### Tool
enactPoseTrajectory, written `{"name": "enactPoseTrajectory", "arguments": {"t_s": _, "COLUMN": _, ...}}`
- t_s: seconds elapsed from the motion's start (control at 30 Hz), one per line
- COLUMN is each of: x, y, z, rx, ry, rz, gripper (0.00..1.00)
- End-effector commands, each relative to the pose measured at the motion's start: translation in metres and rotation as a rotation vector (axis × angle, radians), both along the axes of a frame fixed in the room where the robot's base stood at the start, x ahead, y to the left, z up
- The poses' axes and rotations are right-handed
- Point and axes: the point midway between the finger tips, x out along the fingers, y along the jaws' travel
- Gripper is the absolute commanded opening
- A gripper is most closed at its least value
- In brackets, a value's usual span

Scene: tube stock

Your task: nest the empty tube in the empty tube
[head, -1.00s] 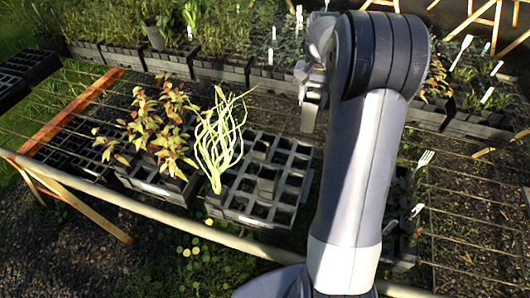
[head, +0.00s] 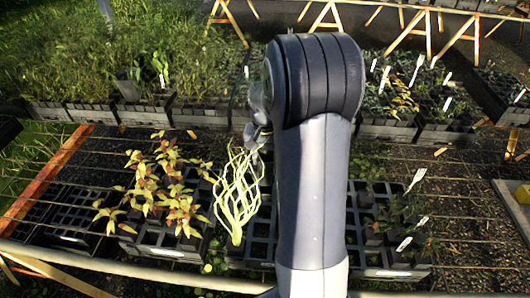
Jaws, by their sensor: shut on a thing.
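My gripper (head: 257,134) shows only in part at the left of my arm, just above the curly pale-green plant. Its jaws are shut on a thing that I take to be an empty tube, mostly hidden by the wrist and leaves. A black crate (head: 262,228) of square cells stands below it, largely covered by my arm. Whether an empty tube stands in that crate cannot be told now. A dark grey tube (head: 128,90) leans among the seedlings at the back left.
The curly pale-green plant (head: 237,190) stands at the crate's left edge. A reddish leafy plant group (head: 165,190) is left of it. Planted trays (head: 60,112) line the back. White labels stick up on the right. Bare wire bench (head: 465,215) lies at the right.

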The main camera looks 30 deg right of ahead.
Motion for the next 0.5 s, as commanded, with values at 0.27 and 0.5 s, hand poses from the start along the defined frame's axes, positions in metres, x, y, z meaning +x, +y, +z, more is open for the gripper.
{"name": "enactPoseTrajectory", "arguments": {"t_s": 0.27, "x": 0.000, "y": 0.000, "z": -0.016, "rx": 0.001, "ry": 0.001, "rz": 0.000, "gripper": 0.12}}
{"name": "enactPoseTrajectory", "arguments": {"t_s": 0.5, "x": 0.000, "y": 0.000, "z": -0.021, "rx": 0.001, "ry": 0.001, "rz": 0.000, "gripper": 0.12}}
